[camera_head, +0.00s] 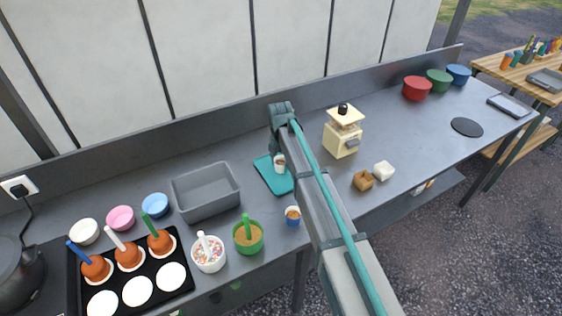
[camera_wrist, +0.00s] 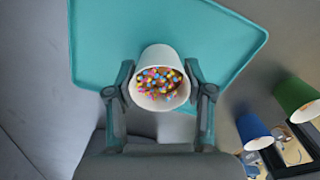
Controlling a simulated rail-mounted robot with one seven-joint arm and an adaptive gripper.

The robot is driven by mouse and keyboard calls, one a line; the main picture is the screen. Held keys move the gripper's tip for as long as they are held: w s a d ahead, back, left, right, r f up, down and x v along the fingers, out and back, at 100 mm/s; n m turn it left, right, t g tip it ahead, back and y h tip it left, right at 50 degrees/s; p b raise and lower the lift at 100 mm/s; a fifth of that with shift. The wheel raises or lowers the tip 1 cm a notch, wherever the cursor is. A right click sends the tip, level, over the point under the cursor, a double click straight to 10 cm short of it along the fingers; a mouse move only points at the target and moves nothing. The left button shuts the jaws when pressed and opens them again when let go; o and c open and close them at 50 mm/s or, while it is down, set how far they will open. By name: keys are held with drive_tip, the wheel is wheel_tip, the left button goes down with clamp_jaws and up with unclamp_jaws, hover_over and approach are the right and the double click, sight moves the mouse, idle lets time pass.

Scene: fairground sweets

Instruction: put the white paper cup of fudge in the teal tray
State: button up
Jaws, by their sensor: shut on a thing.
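My gripper (camera_wrist: 158,92) is shut on a white paper cup (camera_wrist: 160,58), with one finger on each side of it. The cup holds brown pieces covered with coloured sprinkles. In the head view the white cup (camera_head: 280,168) shows just below my gripper, over the teal tray (camera_head: 268,183). The tray is flat and low-rimmed, and it also fills the upper part of the wrist view (camera_wrist: 100,40). I cannot tell whether the cup's base touches the tray. My arm hides the tray's right side in the head view.
A grey bin (camera_head: 206,192) stands left of the tray. A blue cup (camera_head: 293,217) and a green tub (camera_head: 248,238) stand in front. A cream grinder-like machine (camera_head: 342,137) and two small blocks (camera_head: 363,180) lie to the right. The counter's right middle is clear.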

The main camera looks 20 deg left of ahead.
sight(280, 160)
drive_tip(key=shift+f, duration=0.3)
drive_tip(key=shift+f, duration=0.1)
drive_tip(key=o, duration=1.2)
drive_tip(key=shift+o, duration=0.2)
wheel_tip(280, 160, up, 12)
drive_tip(key=b, duration=0.4)
drive_tip(key=shift+a, duration=0.1)
